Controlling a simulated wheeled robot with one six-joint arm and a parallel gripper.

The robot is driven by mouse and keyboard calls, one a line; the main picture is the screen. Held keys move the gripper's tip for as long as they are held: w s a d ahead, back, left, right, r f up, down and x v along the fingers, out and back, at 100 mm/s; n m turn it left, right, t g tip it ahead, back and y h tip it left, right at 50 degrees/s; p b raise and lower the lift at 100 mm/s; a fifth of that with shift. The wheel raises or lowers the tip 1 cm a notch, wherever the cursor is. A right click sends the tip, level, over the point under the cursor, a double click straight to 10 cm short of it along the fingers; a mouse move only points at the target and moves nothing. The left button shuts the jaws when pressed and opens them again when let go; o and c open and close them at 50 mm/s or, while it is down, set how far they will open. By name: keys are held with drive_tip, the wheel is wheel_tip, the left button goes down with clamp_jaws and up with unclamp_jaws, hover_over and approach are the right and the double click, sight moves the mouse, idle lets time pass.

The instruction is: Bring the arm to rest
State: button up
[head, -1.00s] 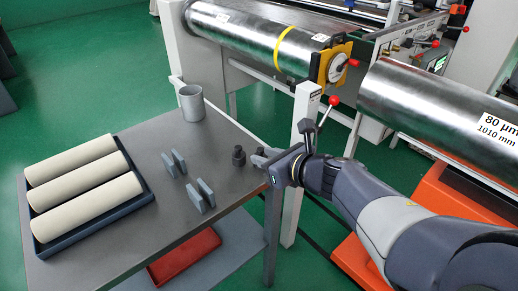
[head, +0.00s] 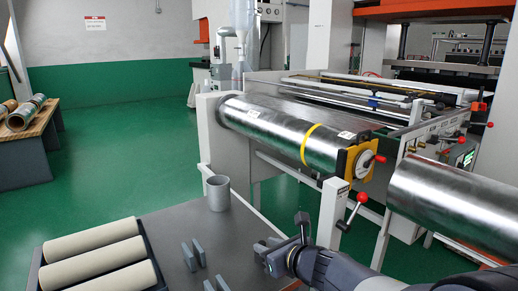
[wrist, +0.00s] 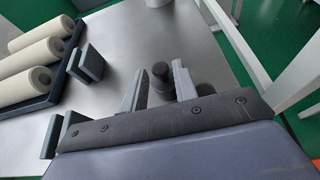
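My gripper (head: 265,246) is low over the right edge of the grey table (head: 172,222) in the head view. In the wrist view the two fingers of my gripper (wrist: 158,85) stand apart, with a clear gap between them. A dark round-topped plug (wrist: 161,73) shows in line with this gap, upright above the table top. I see no finger touching it. In the head view the plug cannot be made out clearly beside the fingers.
A blue tray (head: 153,259) with beige rolls lies at the table's left. A grey cup (head: 218,193) stands at the back. Grey upright blocks (head: 189,256) stand between tray and gripper. A white post (head: 332,208) and steel rollers (head: 272,130) are behind and right.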

sight(262, 244)
drive_tip(key=x, duration=0.3)
drive_tip(key=shift+r, duration=0.75)
